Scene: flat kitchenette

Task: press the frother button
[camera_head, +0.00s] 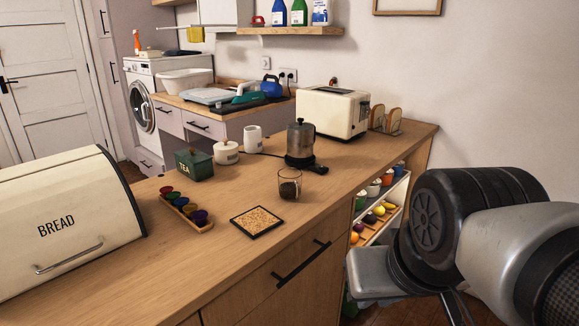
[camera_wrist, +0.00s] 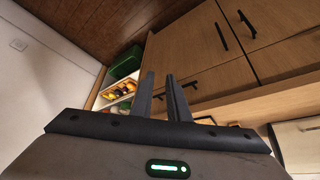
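The frother (camera_head: 300,143) is a dark metallic jug with a lid, standing upright on a black base on the wooden counter. A small black part of the base (camera_head: 320,169) sticks out at its front right; I cannot make out a button marking. My gripper (camera_wrist: 161,74) shows in the wrist view with its two dark fingers apart and nothing between them. It points down towards the cabinet fronts and floor, away from the frother, which the wrist view does not show. In the head view my arm is at the lower right, off the counter's front side.
A glass (camera_head: 290,185) stands just in front of the frother, and a cork trivet (camera_head: 257,222) lies nearer. The toaster (camera_head: 333,112) is behind right, a white mug (camera_head: 252,138) to the left. An open shelf (camera_head: 388,222) with cups and fruit is under the counter's right end.

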